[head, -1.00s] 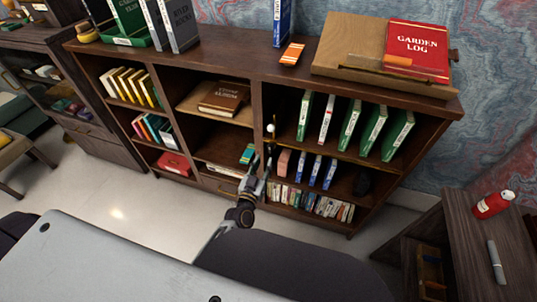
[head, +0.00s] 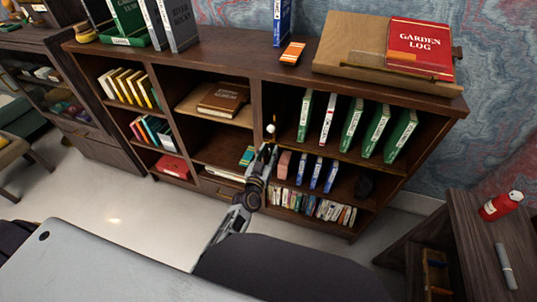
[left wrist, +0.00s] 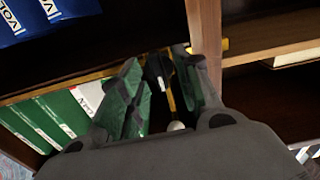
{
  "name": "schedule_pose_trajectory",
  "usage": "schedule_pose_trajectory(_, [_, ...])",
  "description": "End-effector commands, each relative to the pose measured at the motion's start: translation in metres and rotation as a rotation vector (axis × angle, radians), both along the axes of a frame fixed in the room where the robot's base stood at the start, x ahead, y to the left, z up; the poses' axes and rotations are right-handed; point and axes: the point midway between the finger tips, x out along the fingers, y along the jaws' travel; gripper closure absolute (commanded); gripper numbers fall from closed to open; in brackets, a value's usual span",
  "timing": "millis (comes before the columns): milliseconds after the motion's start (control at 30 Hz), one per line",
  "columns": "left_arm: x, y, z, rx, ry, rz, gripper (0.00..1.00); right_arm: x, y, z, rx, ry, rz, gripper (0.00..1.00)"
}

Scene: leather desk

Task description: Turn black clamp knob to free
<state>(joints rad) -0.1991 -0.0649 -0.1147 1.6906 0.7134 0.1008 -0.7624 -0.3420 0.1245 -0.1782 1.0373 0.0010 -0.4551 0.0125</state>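A small black knob (left wrist: 158,70) sits by a yellow rod (left wrist: 169,88) at the bookcase divider in the left wrist view. A white ball (head: 270,129) shows just above the gripper in the head view, and also in the left wrist view (left wrist: 177,126). My left gripper (head: 268,149) reaches into the shelf front beside the divider. In the left wrist view its fingers (left wrist: 166,70) are apart, with the knob in the gap between them; I cannot tell whether they touch it. In the head view the gripper hides the knob. My right gripper is not in view.
The wooden bookcase (head: 239,64) holds green binders (head: 352,124) and blue books (head: 316,174) right of the gripper. The divider (left wrist: 208,30) stands close to one finger. A side table (head: 492,240) with a red bottle (head: 501,206) is at right.

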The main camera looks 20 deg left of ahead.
Motion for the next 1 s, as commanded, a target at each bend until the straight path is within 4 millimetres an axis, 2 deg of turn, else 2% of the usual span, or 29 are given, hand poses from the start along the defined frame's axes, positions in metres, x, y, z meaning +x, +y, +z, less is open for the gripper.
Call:
schedule_pose_trajectory(167, [0.0, 0.0, 0.0, 0.0, 0.0, 0.0, 0.67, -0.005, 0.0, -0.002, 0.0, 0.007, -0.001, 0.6])
schedule_pose_trajectory(433, [0.0, 0.0, 0.0, 0.0, 0.0, 0.0, 1.0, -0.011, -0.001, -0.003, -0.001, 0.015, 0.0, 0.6])
schedule_pose_trajectory(1000, [0.0, 0.001, 0.0, -0.068, 0.002, 0.0, 1.0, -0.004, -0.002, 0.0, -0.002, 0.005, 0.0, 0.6])
